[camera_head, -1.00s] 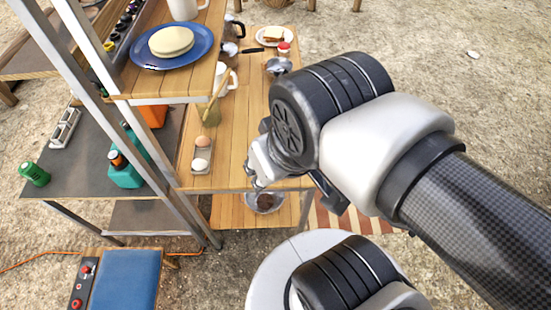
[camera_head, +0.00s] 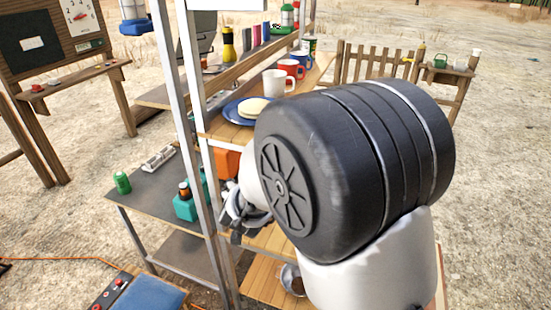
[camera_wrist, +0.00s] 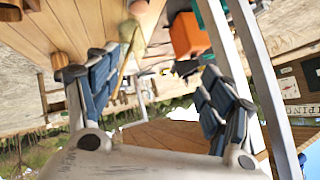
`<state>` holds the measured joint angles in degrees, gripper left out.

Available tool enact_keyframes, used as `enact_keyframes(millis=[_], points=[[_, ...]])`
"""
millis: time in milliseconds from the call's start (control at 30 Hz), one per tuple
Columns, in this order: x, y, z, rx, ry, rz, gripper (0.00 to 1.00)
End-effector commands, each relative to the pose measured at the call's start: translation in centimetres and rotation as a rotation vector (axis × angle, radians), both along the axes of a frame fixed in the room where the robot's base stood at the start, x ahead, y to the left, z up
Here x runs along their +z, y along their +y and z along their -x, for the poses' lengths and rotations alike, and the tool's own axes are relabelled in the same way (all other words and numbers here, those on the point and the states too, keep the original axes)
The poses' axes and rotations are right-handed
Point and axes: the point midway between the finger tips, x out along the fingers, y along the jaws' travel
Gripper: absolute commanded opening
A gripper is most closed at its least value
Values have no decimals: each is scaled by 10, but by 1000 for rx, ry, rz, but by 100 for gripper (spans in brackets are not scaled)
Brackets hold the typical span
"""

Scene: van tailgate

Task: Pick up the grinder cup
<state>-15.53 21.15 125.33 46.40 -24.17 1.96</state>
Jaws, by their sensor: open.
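My gripper (camera_head: 243,212) is beside the wooden shelf unit in the head view, partly hidden behind my large dark arm joint. In the wrist view my gripper (camera_wrist: 165,80) has its two blue-grey fingers spread wide, with nothing held between them. I cannot pick out the grinder cup for certain; my arm covers much of the worktop in the head view. In the wrist view a small brown round object (camera_wrist: 62,60) shows by the left finger and another brown one (camera_wrist: 12,9) at the upper left corner; I cannot tell what they are.
A metal post (camera_head: 180,110) stands close by my gripper. Above are a blue plate (camera_head: 232,109), a white mug (camera_head: 278,83) and a red mug (camera_head: 291,68). An orange box (camera_wrist: 187,36) and an olive container (camera_wrist: 135,45) show near the fingers. A metal bowl (camera_head: 287,276) sits low.

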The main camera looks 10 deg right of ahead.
Motion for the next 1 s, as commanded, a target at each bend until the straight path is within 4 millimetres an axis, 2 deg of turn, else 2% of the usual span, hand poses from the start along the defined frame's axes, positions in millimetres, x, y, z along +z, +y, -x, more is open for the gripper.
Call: enact_keyframes(millis=[33, 167, 300, 400, 500, 600, 700, 833, 1000], points=[[-34, -5, -8, -64, -4, 29, 74], [-99, -31, -14, -251, -54, 145, 74], [-159, -64, 9, -429, -113, 336, 74], [-188, -84, 35, -524, -158, 488, 74], [-205, -97, 62, -587, -198, 624, 74], [-212, -104, 82, -623, -232, 726, 74], [-214, -109, 93, -642, -252, 785, 74], [-214, -121, 92, -653, -260, 809, 74], [-214, -151, 73, -657, -259, 808, 74]])
